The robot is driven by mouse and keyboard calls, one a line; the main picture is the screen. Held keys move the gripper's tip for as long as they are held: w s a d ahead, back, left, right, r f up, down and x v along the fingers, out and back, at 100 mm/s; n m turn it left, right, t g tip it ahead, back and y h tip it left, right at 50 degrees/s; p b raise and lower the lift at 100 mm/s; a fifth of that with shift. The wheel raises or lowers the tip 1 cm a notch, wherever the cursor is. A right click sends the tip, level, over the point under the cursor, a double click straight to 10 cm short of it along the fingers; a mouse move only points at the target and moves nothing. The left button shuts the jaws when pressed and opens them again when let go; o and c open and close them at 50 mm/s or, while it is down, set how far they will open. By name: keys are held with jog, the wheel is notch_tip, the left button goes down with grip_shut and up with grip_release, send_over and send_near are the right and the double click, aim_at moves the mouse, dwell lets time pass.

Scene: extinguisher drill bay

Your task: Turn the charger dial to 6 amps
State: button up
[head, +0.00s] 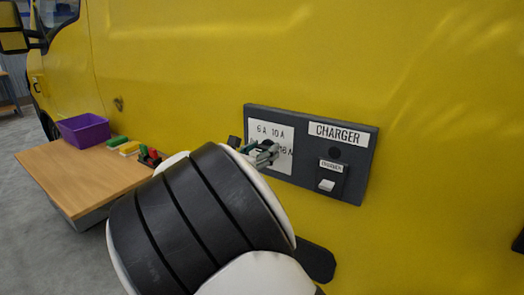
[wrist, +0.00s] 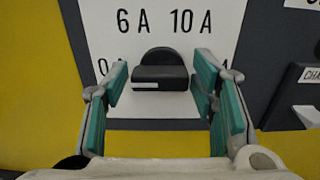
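The charger panel (head: 358,190) is a dark grey plate on the yellow van side, with a white dial label (head: 283,135). In the wrist view the dial (wrist: 160,70) is a black knob with a raised grip, below the printed "6 A" and "10 A". A small white mark shows on the grip's lower left front; I cannot tell which setting it points to. My gripper (wrist: 160,78) is open, with one teal-padded finger on each side of the dial and visible gaps between. The fingers partly cover the outer figures. In the head view my gripper (head: 262,153) hides the dial.
A switch (head: 326,185) with a small label sits right of the dial, under the "CHARGER" sign (head: 338,133). A wooden table (head: 75,172) at left holds a purple bin (head: 83,130) and several small coloured items. The yellow van (head: 430,100) fills the background.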

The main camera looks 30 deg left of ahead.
jog(key=c, duration=0.6)
jog(key=shift+m, duration=0.3)
jog(key=m+b, duration=0.5)
jog(key=shift+d+f, duration=0.1)
jog(key=shift+f, duration=0.05)
jog(key=shift+d+m+b, duration=0.15)
jog(key=shift+m+b, duration=2.95)
jog(key=shift+b, duration=0.4)
jog(key=o, duration=1.1)
